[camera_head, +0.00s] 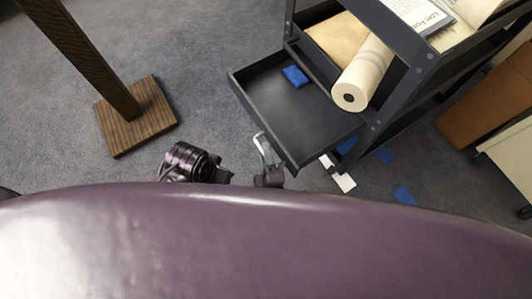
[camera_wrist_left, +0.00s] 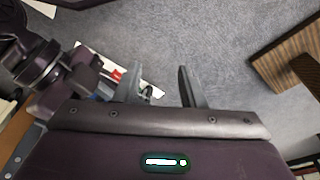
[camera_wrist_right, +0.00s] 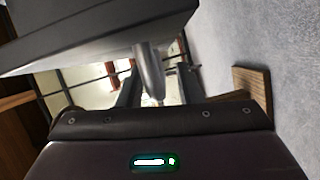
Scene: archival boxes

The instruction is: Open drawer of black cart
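The black cart (camera_head: 375,125) stands at the upper right in the head view. Its drawer (camera_head: 300,120) is pulled out, with a blue block (camera_head: 295,76) inside. The silver bar handle (camera_head: 262,150) is on the drawer front. My right gripper (camera_head: 268,176) is at the handle. In the right wrist view, the handle (camera_wrist_right: 150,75) stands between the spread fingers of my right gripper (camera_wrist_right: 158,85), with a gap visible beside it. The drawer (camera_wrist_right: 90,35) fills the upper left there. My left gripper (camera_wrist_left: 160,83) is open and empty in the left wrist view, above the floor.
A cream roll (camera_head: 363,75) lies on the cart above the drawer. Blue pieces (camera_head: 404,195) and a white piece (camera_head: 338,174) show low by the cart. A wooden post with a square base (camera_head: 136,116) stands at left. Carpet between post and cart is clear.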

